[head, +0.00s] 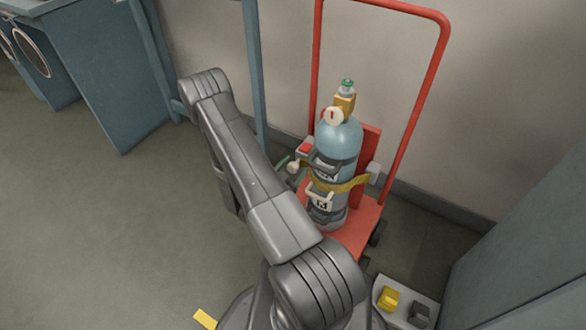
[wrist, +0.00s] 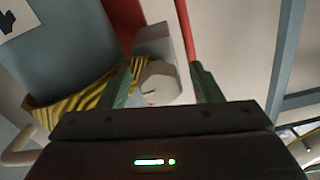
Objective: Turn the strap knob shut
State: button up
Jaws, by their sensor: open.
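The strap knob (wrist: 160,83) is pale and rounded with a small dark mark, at the end of a grey block (wrist: 153,40) in the wrist view. It also shows as a small pale knob (head: 293,167) left of the cylinder in the head view. My gripper (wrist: 165,76) is open, with its green fingers on either side of the knob. A gap shows on the right; contact on the left is unclear. The yellow, dark-striped strap (wrist: 82,95) runs around the blue cylinder (head: 340,138). My arm hides most of the gripper in the head view.
The cylinder stands on a red trolley (head: 364,228) with a tall red handle (head: 424,85) by the wall. A blue post (head: 256,75) rises left of it. A tray (head: 405,300) with yellow and dark blocks is at the lower right. Open floor lies left.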

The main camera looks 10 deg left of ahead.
jog(key=c, duration=1)
jog(key=n+b, duration=0.1)
jog(key=n, duration=0.3)
jog(key=shift+f+b, duration=0.1)
jog(key=shift+b, duration=0.25)
jog(key=n+b, duration=0.1)
jog(key=n, duration=1.2)
jog(key=shift+n, duration=0.3)
